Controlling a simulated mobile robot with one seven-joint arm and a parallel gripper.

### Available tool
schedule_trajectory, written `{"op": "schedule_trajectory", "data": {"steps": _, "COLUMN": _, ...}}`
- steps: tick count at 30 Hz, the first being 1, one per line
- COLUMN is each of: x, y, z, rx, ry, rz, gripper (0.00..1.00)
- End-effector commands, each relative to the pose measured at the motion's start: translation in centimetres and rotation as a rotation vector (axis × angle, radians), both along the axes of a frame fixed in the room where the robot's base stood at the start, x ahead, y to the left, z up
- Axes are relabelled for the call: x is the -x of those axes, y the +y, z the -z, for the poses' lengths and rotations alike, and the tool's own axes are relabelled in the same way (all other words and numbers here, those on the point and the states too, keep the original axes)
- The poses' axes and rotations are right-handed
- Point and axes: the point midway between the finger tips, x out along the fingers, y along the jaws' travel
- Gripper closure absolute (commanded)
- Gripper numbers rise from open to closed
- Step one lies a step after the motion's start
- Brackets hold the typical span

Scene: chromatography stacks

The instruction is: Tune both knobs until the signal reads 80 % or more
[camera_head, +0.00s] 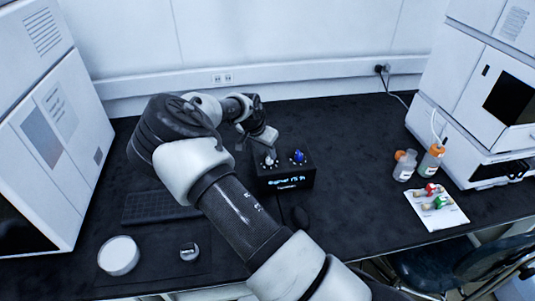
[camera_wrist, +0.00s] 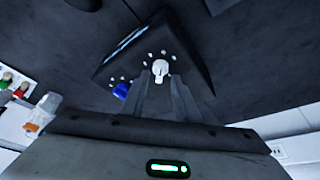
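A black control box (camera_head: 285,182) stands on the dark bench in the head view. Its lit front display seems to read a signal of about 15 %, but the digits are blurred. A white knob (camera_head: 269,160) is on the left of its top and a blue knob (camera_head: 299,156) on the right. In the wrist view, the white knob (camera_wrist: 160,68) is at my gripper's fingertips (camera_wrist: 163,78). The blue knob (camera_wrist: 121,91) is off to the left, clear of the fingers. I cannot tell whether the fingers touch the white knob.
A black keyboard (camera_head: 158,207) and a white round dish (camera_head: 118,255) are at the left. Two orange-capped bottles (camera_head: 431,160) and a white sheet with small items (camera_head: 437,210) are at the right. White instruments (camera_head: 50,130) flank the bench. The bench right of the box is clear.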

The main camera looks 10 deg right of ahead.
Motion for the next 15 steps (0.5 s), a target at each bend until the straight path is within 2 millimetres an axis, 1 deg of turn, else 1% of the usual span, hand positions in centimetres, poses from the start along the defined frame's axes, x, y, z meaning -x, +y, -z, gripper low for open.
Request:
{"op": "schedule_trajectory", "data": {"steps": 1, "x": -0.2, "y": -0.2, "z": 0.6, "rx": 0.002, "ry": 0.001, "rz": 0.000, "gripper": 0.72}}
{"op": "schedule_trajectory", "data": {"steps": 3, "x": -0.4, "y": -0.3, "z": 1.2, "rx": 0.001, "ry": 0.001, "rz": 0.000, "gripper": 0.72}}
{"op": "schedule_trajectory", "data": {"steps": 6, "x": -0.5, "y": -0.5, "z": 1.7, "rx": 0.001, "ry": 0.001, "rz": 0.000, "gripper": 0.72}}
{"op": "schedule_trajectory", "data": {"steps": 15, "x": -0.5, "y": -0.5, "z": 1.8, "rx": -0.001, "ry": -0.001, "rz": 0.000, "gripper": 0.72}}
